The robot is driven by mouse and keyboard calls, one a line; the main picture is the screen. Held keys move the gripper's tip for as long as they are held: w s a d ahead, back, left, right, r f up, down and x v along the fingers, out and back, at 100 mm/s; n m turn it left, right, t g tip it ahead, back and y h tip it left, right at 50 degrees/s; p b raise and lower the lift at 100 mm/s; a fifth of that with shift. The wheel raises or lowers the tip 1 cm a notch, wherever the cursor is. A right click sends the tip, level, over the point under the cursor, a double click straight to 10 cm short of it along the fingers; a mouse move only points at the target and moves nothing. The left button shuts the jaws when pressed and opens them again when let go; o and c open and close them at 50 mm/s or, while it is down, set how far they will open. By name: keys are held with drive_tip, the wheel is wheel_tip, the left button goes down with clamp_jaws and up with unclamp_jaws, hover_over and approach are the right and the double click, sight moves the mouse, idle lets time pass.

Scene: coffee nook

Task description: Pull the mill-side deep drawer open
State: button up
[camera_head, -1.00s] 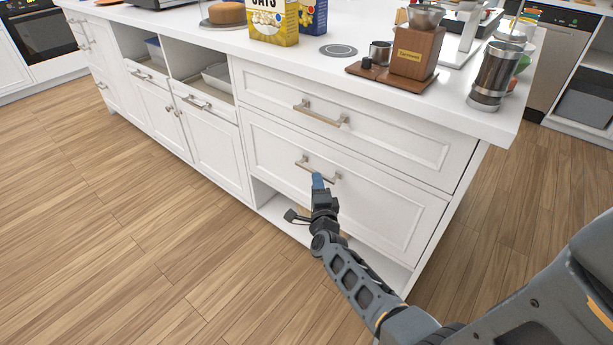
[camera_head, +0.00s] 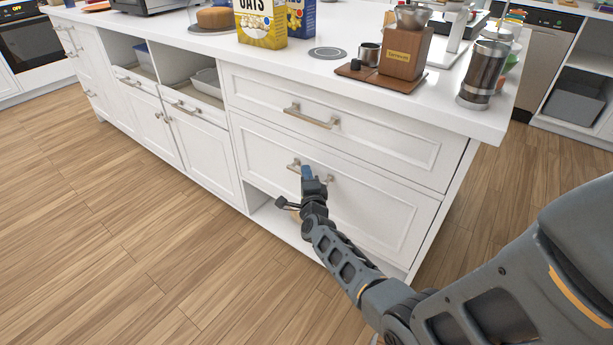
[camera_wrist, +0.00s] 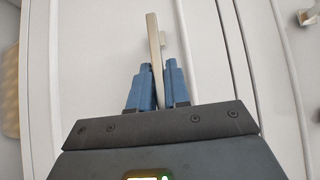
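The deep drawer (camera_head: 352,205) is the lower white front at the island's right end, below a shallower drawer. It sits flush and closed. Its metal bar handle (camera_head: 325,178) runs across the upper part of the front. My gripper (camera_head: 307,172) is at this handle, its blue fingertips partly covering it. In the wrist view the handle (camera_wrist: 155,45) runs between the two blue fingers (camera_wrist: 159,80). The fingers are close together on either side of the bar and look shut on it. Exact finger contact is hard to see.
The upper drawer's handle (camera_head: 311,116) is just above. An open shelf (camera_head: 278,219) lies under the deep drawer. On the counter stand a wooden mill (camera_head: 403,53), a glass press (camera_head: 482,75) and an oats box (camera_head: 262,24). The wooden floor (camera_head: 150,235) in front is clear.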

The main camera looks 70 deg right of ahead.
clamp_jaws()
